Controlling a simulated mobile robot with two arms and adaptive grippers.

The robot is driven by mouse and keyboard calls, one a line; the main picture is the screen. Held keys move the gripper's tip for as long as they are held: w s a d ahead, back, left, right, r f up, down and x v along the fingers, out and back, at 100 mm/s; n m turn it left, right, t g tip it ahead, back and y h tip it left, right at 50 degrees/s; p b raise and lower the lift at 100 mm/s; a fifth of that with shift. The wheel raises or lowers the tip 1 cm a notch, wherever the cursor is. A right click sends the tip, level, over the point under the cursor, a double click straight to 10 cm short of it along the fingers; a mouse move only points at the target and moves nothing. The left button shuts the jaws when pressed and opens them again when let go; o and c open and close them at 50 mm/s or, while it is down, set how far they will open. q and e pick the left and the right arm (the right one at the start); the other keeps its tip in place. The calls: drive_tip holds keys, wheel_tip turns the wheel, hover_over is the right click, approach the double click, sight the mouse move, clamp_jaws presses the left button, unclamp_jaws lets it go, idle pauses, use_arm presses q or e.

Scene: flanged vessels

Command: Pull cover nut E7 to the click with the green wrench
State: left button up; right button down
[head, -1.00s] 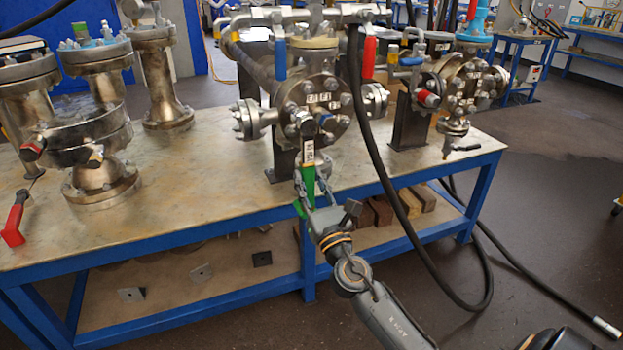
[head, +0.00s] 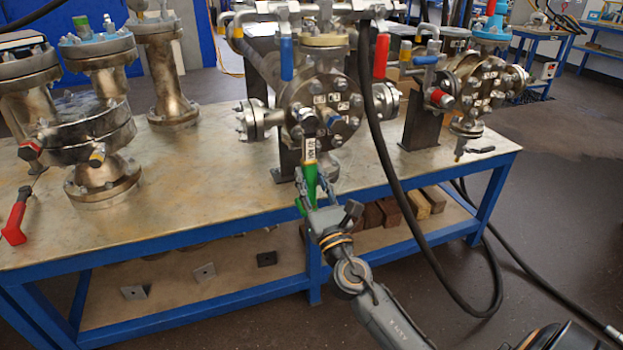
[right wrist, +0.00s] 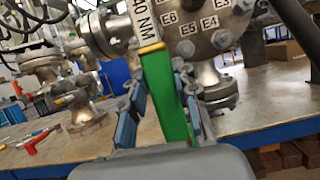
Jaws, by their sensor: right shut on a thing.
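The green wrench (head: 311,182) reaches up to the bolted cover flange (head: 345,95) of the middle vessel. Its head meets a nut at the flange's lower edge, by a dark round end. My right gripper (head: 314,198) is shut on the green handle. In the right wrist view, the right gripper (right wrist: 161,95) has one finger on each side of the green wrench (right wrist: 167,95), below its white "40 NM" label. The flange (right wrist: 195,22) shows tags E3, E4, E5 and E6 there; I cannot read an E7 tag. My left gripper is not in view.
A black hose (head: 385,150) hangs just right of the wrench and loops to the floor. A red-handled tool (head: 16,218) lies at the table's left. Other flanged vessels (head: 95,125) stand left. The table front (head: 215,215) is bare.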

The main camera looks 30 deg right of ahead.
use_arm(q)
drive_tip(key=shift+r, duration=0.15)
use_arm(e)
drive_tip(key=shift+w+r, duration=0.1)
drive_tip(key=shift+r, duration=0.05)
drive_tip(key=shift+w, duration=0.3)
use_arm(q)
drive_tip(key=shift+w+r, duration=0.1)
use_arm(e)
drive_tip(key=shift+w+d, duration=0.2)
drive_tip(key=shift+w, duration=0.55)
drive_tip(key=shift+w+a+m+h, duration=0.2)
drive_tip(key=shift+a+m+h, duration=0.4)
drive_tip(key=shift+a+m, duration=0.4)
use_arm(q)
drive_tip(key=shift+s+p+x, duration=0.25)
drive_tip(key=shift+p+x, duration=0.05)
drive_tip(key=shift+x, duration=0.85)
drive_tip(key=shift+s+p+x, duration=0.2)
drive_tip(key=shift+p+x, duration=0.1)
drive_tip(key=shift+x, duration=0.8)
use_arm(e)
drive_tip(key=s+a+r+m+g+h, duration=0.2)
drive_tip(key=s+a+m+h, duration=0.1)
drive_tip(key=a+m, duration=0.2)
drive_tip(key=shift+s+a+m, duration=0.4)
drive_tip(key=shift+m, duration=0.9)
